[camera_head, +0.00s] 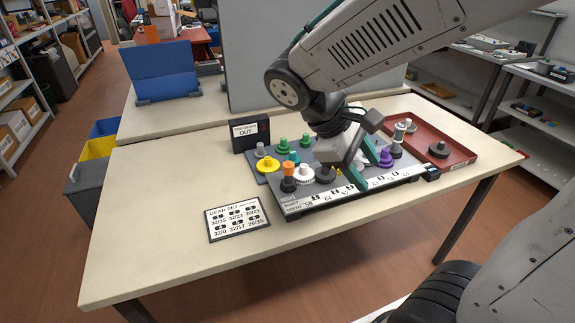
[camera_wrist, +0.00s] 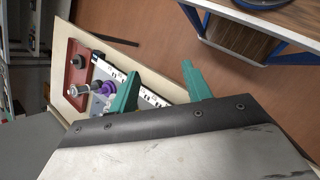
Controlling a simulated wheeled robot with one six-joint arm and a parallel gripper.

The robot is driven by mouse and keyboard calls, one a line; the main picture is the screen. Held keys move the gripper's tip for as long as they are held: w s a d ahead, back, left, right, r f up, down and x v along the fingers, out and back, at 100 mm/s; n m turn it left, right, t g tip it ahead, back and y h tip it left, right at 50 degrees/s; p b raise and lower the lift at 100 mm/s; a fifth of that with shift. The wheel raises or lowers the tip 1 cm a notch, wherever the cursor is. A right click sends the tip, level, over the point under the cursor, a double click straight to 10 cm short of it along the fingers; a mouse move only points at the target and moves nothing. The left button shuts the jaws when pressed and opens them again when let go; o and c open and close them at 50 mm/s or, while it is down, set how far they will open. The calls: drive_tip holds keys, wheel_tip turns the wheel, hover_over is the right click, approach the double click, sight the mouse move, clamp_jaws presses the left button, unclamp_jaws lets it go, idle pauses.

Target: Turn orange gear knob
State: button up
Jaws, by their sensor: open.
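The orange gear knob (camera_head: 289,168) stands on the left part of the grey gear board (camera_head: 300,207), between a yellow gear (camera_head: 263,164) and a white gear (camera_head: 304,174). A dark gear (camera_head: 288,185) is just in front of it. My gripper (camera_head: 361,158) is over the middle-right of the board, to the right of the orange knob and apart from it. Its teal fingers are open with nothing seen between them; they also show in the wrist view (camera_wrist: 160,72). The orange knob does not show in the wrist view, where a purple gear (camera_wrist: 107,88) is beside one finger.
A red tray (camera_head: 458,150) with a dark gear (camera_head: 438,149) lies right of the board. A gear set card (camera_head: 237,220) lies at the front left, and a black OUT box (camera_head: 250,134) stands behind the board. The table's left side is clear.

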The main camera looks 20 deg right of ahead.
drive_tip(key=w+a+f+n+t+h, duration=0.1)
drive_tip(key=w+a+f+n+h, duration=0.15)
drive_tip(key=w+n, duration=0.2)
drive_tip(key=w+a+f+n+t+h, duration=0.1)
drive_tip(key=w+f+n+h, duration=0.25)
drive_tip(key=w, duration=0.25)
drive_tip(key=n+t+h, duration=0.4)
drive_tip(key=n+t, duration=0.3)
approach(284, 168)
drive_tip(key=x, duration=0.4)
drive_tip(key=shift+s, duration=0.15)
drive_tip(key=shift+d+n, duration=0.1)
drive_tip(key=shift+n, duration=0.2)
drive_tip(key=x, duration=0.7)
drive_tip(key=shift+w+d, duration=0.2)
drive_tip(key=shift+w, duration=0.1)
drive_tip(key=c, duration=0.9)
drive_tip(key=shift+c, duration=0.2)
drive_tip(key=shift+n+t, duration=0.4)
drive_tip(key=shift+t, duration=0.3)
